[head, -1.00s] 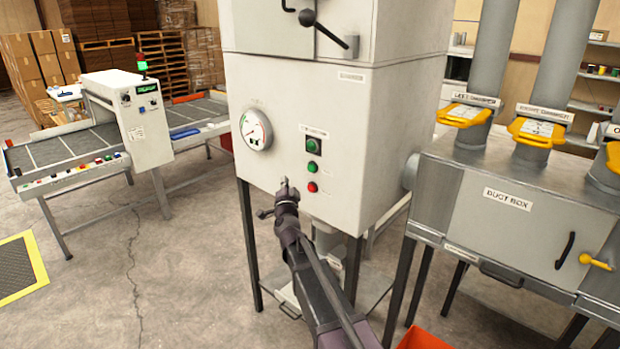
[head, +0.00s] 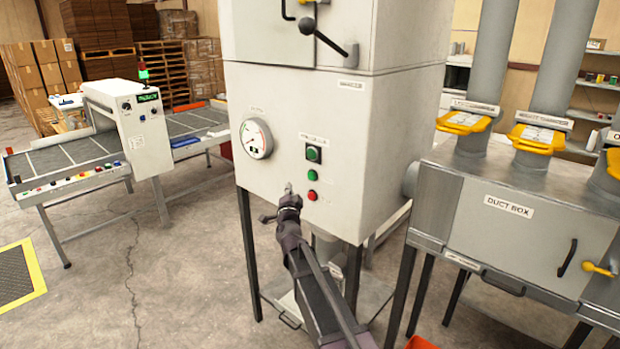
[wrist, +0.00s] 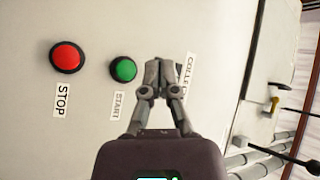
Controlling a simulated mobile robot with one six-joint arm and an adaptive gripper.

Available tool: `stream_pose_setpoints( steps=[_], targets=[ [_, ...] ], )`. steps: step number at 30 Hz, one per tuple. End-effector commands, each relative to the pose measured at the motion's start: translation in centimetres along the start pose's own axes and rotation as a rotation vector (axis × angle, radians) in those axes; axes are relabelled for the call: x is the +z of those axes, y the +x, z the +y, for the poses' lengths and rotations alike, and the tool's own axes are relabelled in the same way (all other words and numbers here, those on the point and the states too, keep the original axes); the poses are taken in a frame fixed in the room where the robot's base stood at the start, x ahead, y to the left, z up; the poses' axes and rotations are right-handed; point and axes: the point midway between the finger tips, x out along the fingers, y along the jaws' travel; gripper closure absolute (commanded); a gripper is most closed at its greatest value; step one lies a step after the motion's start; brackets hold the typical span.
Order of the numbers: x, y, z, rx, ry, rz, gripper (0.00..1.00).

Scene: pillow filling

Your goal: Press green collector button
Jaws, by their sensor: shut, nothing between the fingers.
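A round green button (head: 312,177) is on the front of the white collector cabinet (head: 345,200), with a red button (head: 312,195) below it. In the wrist view the green button (wrist: 123,69) has a START label and the red button (wrist: 67,57) a STOP label. My gripper (head: 289,187) is shut and empty, in front of the panel, left of and slightly below the green button in the head view. In the wrist view my gripper's fingertips (wrist: 174,64) appear to the right of the green button, partly covering a "COLLE..." label (wrist: 188,75). Contact with the panel cannot be told.
A dark switch with a green face (head: 314,153) is above the green button. A round gauge (head: 256,138) is to the left. A grey duct box (head: 490,235) stands close at right, and a conveyor (head: 80,170) at left.

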Motion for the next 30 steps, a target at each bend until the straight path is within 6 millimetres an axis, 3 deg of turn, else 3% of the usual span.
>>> stream_pose_setpoints(
  steps=[18,30],
  targets=[
    [-3.0,4.3,3.1,0.001,-0.001,0.000,1.00],
    [-3.6,5.0,3.7,0.001,0.000,-0.001,1.00]
  ],
)
